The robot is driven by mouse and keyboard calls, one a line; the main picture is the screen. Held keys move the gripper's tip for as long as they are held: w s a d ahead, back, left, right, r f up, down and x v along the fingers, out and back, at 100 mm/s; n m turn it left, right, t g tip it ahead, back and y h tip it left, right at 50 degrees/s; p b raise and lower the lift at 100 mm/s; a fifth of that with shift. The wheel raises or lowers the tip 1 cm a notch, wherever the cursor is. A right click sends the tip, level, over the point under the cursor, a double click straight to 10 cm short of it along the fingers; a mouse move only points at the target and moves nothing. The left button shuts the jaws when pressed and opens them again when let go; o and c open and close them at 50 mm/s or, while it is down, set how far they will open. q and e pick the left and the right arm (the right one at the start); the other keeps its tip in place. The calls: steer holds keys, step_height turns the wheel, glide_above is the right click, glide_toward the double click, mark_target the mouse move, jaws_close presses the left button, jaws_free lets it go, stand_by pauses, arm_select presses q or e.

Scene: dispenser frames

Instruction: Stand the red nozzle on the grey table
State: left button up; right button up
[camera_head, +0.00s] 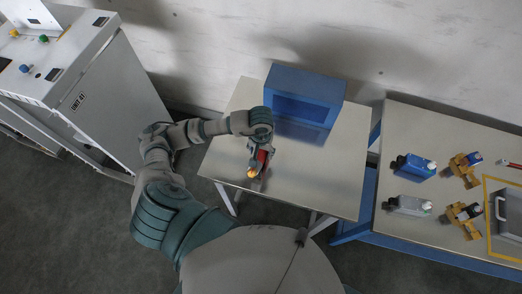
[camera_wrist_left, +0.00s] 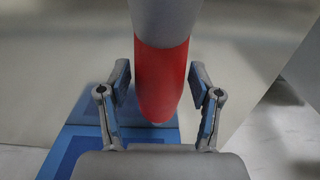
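The grey table (camera_head: 315,190) stands in the middle of the head view. My left gripper (camera_head: 256,165) is over its left part. The red nozzle (camera_head: 263,156) shows at the gripper, with an orange-yellow end towards the near side. In the left wrist view the red nozzle (camera_wrist_left: 162,75) runs between the two fingers of my left gripper (camera_wrist_left: 161,88), with a grey part above the red. Whether the nozzle touches the table cannot be told. My right gripper is not in view.
A blue box (camera_head: 308,84) stands at the back of the grey table. The table's front right is clear. A second table (camera_head: 395,125) at right carries a blue bottle (camera_head: 414,165), a grey bottle (camera_head: 408,205), yellow-brown holders (camera_head: 465,168) and a grey case (camera_head: 510,212). A white cabinet (camera_head: 110,105) stands left.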

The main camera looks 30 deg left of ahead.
arm_select(q)
steer(key=shift+r, duration=0.5)
step_height(320, 180, up, 11)
steer(key=b, duration=0.1)
steer(key=shift+b, duration=0.35)
steer(key=shift+s, duration=0.1)
